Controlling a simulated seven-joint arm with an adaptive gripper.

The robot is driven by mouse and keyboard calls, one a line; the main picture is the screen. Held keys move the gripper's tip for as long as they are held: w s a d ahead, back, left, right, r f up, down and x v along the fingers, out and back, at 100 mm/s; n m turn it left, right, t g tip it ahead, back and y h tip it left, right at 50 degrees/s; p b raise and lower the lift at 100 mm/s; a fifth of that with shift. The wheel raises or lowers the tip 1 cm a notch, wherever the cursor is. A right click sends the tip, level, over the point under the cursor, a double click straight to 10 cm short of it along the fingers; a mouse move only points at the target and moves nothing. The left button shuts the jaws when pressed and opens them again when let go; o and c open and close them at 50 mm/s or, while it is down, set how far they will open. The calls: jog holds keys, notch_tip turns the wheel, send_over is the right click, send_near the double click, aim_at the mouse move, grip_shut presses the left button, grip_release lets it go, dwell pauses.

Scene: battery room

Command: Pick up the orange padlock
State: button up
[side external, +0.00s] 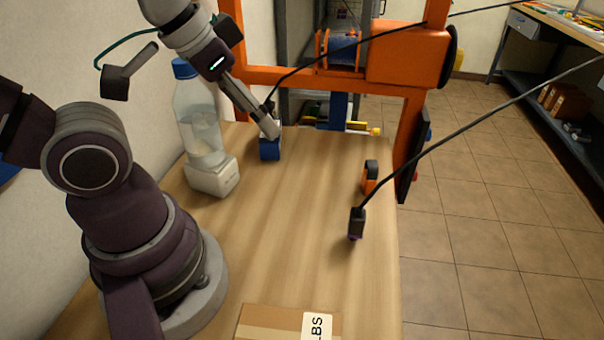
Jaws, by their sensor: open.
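The orange padlock (370,183), with a dark shackle on top, stands upright near the right edge of the wooden table (290,240). My gripper (271,124) is at the far end of the table, well to the left of the padlock and apart from it. It points down and to the right, close to a small blue block-like object (270,150). The gripper is open; its fingertips look small here, and I cannot tell whether they touch the blue object.
A water bottle (197,115) stands on or behind a white box (212,177) at the left. A black cable end (356,222) is in front of the padlock, its cable running up right. A cardboard box (270,322) is at the near edge. An orange frame (411,110) stands behind.

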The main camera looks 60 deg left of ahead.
jog(key=m+g+h, duration=0.2)
jog(key=m+h, duration=0.1)
jog(key=m, duration=0.4)
send_over(372, 163)
jog(key=s+a, duration=0.2)
jog(key=s, duration=0.1)
notch_tip(372, 163, down, 9)
jog(key=x, duration=1.1)
jog(key=shift+w+a+f, duration=0.1)
jog(key=shift+w+a, duration=0.05)
jog(key=shift+w, duration=0.05)
jog(key=c, duration=1.3)
